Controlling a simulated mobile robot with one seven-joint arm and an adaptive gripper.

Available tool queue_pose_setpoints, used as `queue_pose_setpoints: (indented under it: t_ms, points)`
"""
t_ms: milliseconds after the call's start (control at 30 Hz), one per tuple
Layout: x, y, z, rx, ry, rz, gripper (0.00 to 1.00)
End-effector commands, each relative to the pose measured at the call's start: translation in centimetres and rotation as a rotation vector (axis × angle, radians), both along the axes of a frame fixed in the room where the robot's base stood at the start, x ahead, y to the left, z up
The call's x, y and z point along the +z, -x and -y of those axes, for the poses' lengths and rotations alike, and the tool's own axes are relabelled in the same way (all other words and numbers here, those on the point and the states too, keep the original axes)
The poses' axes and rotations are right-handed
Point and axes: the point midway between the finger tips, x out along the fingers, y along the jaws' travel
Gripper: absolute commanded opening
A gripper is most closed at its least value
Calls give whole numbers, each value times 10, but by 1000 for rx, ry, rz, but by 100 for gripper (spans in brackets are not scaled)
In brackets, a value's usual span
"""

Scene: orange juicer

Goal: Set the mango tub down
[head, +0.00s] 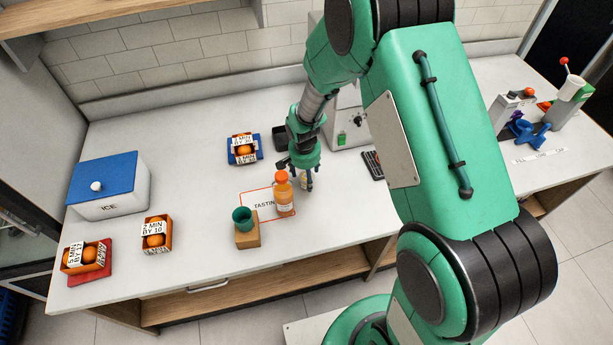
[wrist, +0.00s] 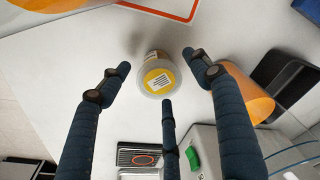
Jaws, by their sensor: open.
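The mango tub (wrist: 158,80) is a small clear tub with a yellow, white-labelled lid. In the wrist view it stands on the white counter, lid toward the camera, between the spread dark fingers of my gripper (wrist: 160,74). Gaps show between the fingertips and the tub, so my gripper is open. In the head view my gripper (head: 299,178) points down at the counter just right of the orange bottle (head: 284,195). The tub (head: 303,180) is mostly hidden there by the fingers.
The tasting mat (head: 258,200) has an orange outline and carries the bottle. A green cup (head: 242,218) on a wooden block stands left of it. Boxes of oranges (head: 155,236) and an ice box (head: 108,187) are further left. An orange cylinder (wrist: 245,95) is near the right finger.

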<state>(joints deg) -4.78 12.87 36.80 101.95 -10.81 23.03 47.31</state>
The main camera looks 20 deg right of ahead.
Motion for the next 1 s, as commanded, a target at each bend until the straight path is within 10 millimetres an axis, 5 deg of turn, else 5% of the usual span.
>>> queue_pose_setpoints:
  t_ms: [600, 1000]
  points:
    - [94, 9, -6, 0, 0, 2, 63]
    - [114, 12, -8, 0, 0, 0, 63]
